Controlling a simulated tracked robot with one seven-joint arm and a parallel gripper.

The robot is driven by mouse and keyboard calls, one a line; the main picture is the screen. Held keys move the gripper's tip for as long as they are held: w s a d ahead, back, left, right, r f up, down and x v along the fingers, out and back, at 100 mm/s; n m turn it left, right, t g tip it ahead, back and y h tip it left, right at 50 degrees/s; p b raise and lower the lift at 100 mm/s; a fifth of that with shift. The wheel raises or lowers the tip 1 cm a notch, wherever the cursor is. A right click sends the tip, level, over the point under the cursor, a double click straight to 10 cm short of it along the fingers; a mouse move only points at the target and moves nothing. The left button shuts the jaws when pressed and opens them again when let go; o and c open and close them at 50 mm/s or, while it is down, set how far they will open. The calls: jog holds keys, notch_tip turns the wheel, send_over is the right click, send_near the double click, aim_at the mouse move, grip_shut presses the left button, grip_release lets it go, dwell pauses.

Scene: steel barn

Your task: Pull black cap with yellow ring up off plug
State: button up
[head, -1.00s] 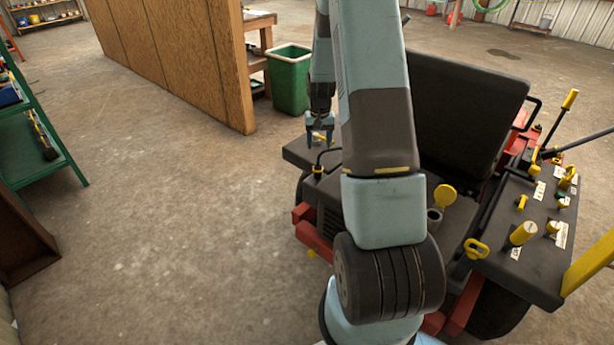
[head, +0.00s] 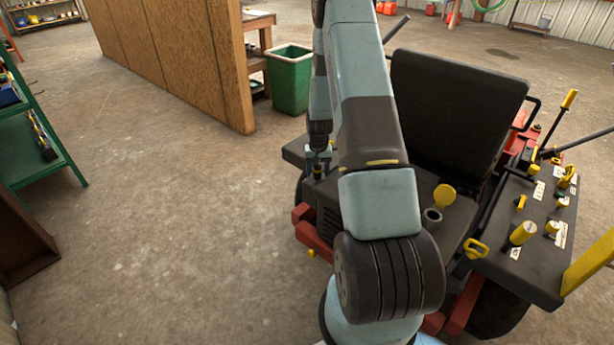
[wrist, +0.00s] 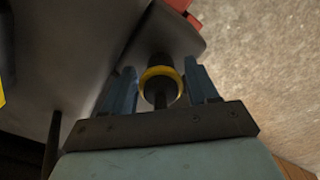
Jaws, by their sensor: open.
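The black cap with the yellow ring (wrist: 161,75) shows in the wrist view between the two blue-grey fingers of my gripper (wrist: 162,88). A visible gap lies on each side of the cap, so the fingers are open around it and not pressed on it. In the head view my gripper (head: 318,163) points down over the left part of the machine's dark deck, at the cap. The cap is mostly hidden there by the fingers. The plug under the cap cannot be made out in either view.
The red and black machine (head: 455,110) has a tall seat back to the right of my arm. A yellow flip cap (head: 444,195) and a control panel (head: 535,225) with yellow knobs stand farther right. A green bin (head: 290,80) stands behind. Open floor lies left.

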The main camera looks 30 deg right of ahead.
jog(key=shift+f, duration=0.4)
grip_shut()
dwell(0.4)
